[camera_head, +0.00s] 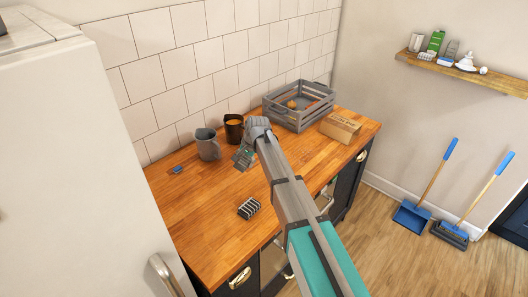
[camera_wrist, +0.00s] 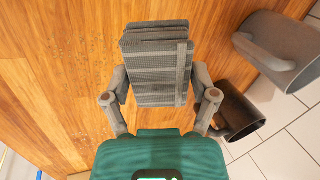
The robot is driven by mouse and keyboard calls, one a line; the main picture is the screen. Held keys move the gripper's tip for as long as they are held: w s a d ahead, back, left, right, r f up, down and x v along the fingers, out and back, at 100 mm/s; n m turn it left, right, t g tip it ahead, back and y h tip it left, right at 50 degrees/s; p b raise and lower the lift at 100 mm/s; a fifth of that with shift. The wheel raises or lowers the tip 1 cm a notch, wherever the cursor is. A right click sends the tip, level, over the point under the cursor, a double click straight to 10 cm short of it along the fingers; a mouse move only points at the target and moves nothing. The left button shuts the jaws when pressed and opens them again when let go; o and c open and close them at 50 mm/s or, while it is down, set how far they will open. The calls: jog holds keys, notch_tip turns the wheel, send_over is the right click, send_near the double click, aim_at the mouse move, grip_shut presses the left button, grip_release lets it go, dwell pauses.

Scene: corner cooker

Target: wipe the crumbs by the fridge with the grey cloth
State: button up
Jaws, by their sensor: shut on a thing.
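The grey cloth (camera_wrist: 158,78) is a folded, woven-patterned pad between the two fingers of my gripper (camera_wrist: 160,88). It also shows in the head view (camera_head: 242,159) beneath my gripper (camera_head: 248,148), over the wooden counter by the mugs. I cannot tell whether the cloth touches the counter. Fine crumbs (camera_wrist: 85,52) lie scattered on the wood to the left of the cloth in the wrist view. I cannot make them out in the head view. The white fridge (camera_head: 70,150) stands at the left end of the counter.
A grey mug (camera_head: 207,146) and a dark mug (camera_head: 234,128) stand close to my gripper by the tiled wall. A grey crate (camera_head: 300,115) and a cardboard box (camera_head: 341,128) are farther right. A dark striped item (camera_head: 249,208) lies near the front edge; a small blue item (camera_head: 177,169) lies left.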

aim_at(262, 174)
jog(key=w+d+r+m+g+h+p, duration=0.1)
jog(key=w+d+m+h, duration=0.1)
jog(key=d, duration=0.4)
jog(key=shift+w+d+m+g+h+p, duration=0.3)
jog(key=shift+w+d+m+h+p, duration=0.15)
jog(key=shift+h, duration=0.25)
jog(key=shift+a+r, duration=0.15)
notch_tip(262, 174, down, 7)
jog(key=b, duration=0.7)
jog(key=shift+s+d, duration=0.75)
jog(key=shift+d, duration=0.2)
jog(key=shift+s+d, duration=0.85)
jog(key=shift+d, duration=0.25)
jog(key=shift+w+a, duration=0.8)
jog(key=shift+a, duration=0.2)
jog(key=shift+f+b, duration=0.55)
